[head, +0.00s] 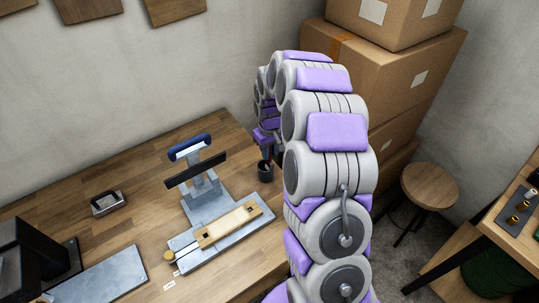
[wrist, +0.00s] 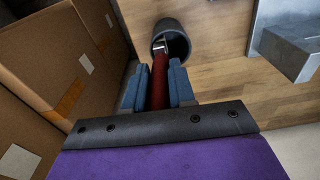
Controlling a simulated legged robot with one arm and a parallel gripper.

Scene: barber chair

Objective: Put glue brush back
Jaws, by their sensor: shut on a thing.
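The glue brush (wrist: 159,82) has a dark red handle and a metal part at its far end. My gripper (wrist: 158,84) is shut on the handle, with one blue-grey finger on each side. The brush's far end reaches the open mouth of a dark round cup (wrist: 172,33) in the wrist view. I cannot tell how deep it goes inside. In the head view the cup (head: 265,171) stands on the wooden table, and my gripper (head: 264,138) is just above it, partly hidden by my arm.
A grey metal press (head: 207,196) with a wooden piece in it stands left of the cup on the table (head: 130,195). Stacked cardboard boxes (head: 390,80) are behind my arm. A round stool (head: 429,186) stands at the right.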

